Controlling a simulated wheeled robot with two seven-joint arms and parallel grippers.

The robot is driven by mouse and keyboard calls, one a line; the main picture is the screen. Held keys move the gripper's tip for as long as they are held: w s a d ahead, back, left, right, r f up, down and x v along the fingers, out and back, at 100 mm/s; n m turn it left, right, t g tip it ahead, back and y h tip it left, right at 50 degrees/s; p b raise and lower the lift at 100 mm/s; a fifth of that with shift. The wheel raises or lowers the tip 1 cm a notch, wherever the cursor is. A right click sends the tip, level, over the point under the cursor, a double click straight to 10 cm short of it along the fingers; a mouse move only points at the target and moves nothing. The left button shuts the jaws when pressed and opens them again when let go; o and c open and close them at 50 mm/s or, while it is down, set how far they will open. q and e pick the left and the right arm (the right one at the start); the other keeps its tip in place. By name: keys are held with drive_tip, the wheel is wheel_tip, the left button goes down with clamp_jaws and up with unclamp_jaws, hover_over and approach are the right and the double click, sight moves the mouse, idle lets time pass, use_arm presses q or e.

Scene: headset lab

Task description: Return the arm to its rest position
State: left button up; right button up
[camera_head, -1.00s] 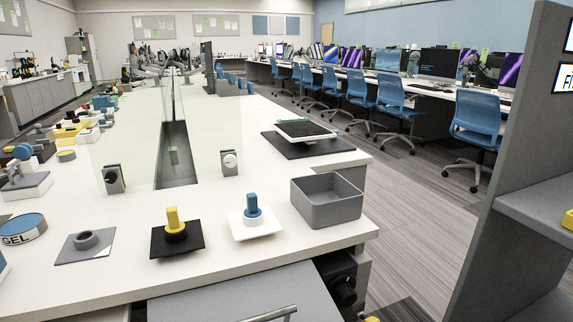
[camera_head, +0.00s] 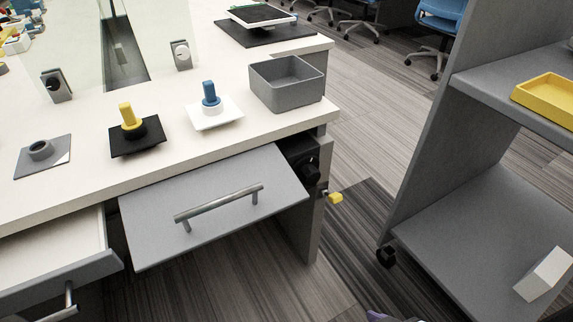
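Neither of my grippers can be made out in the head view. A small purple and grey shape (camera_head: 378,316) shows at the bottom edge, cut off by the frame; I cannot tell what it is. The white bench (camera_head: 225,85) fills the left and middle of the view. A yellow peg (camera_head: 130,117) stands on a black square base, and a blue peg (camera_head: 210,97) stands on a white square base. A grey open box (camera_head: 287,84) sits near the bench's right corner and looks empty.
At lower left another drawer (camera_head: 60,255) stands open. A grey shelf unit (camera_head: 470,215) on the right holds a yellow tray (camera_head: 548,97) and a white block (camera_head: 544,274). Floor shows between bench and shelf.

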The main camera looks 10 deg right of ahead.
use_arm(q)
wheel_tip(320, 180, up, 9)
drive_tip(key=a+g+p, duration=0.1)
drive_tip(key=p, duration=1.5)
drive_tip(key=shift+s+a+r+m+y, duration=0.2)
drive_tip(key=shift+s+a+m+y, duration=0.05)
drive_tip(key=shift+m+y, duration=0.15)
use_arm(e)
wheel_tip(320, 180, up, 9)
drive_tip(key=a+t, duration=0.1)
drive_tip(key=a, duration=0.1)
drive_tip(key=shift+w+t+y, duration=0.25)
drive_tip(key=shift+t+y, duration=0.05)
drive_tip(key=shift+t, duration=0.1)
use_arm(q)
drive_tip(key=shift+f, duration=0.15)
use_arm(e)
drive_tip(key=shift+f, duration=0.25)
